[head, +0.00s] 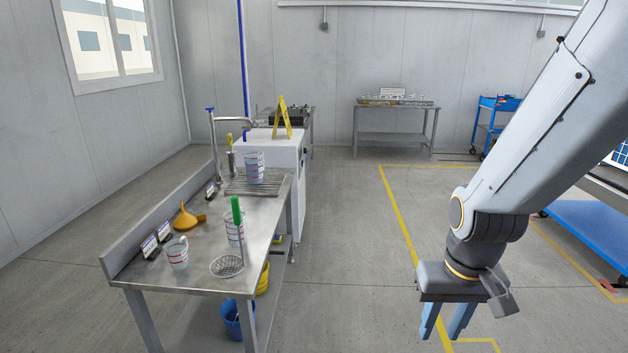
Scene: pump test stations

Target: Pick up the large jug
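Several clear measuring jugs with red markings stand on the steel bench at the left. One jug (254,168) stands at the back on the ribbed drainer and looks the largest for its distance. A second jug (233,236) stands mid-bench, with a green-handled tool (237,212) in or just in front of it; I cannot tell which. A third jug (177,254) with a handle stands nearest, at the front left. My gripper (446,325) points down at the right, well apart from the bench and jugs. Its two blue fingers are spread, with nothing visible between them.
The steel bench (205,275) also holds a yellow funnel (187,217), a round strainer (227,266), small labels and a tap (213,140). A white cabinet (280,150) with a yellow sign stands behind. Blue (232,318) and yellow buckets sit below. Floor between bench and gripper is clear.

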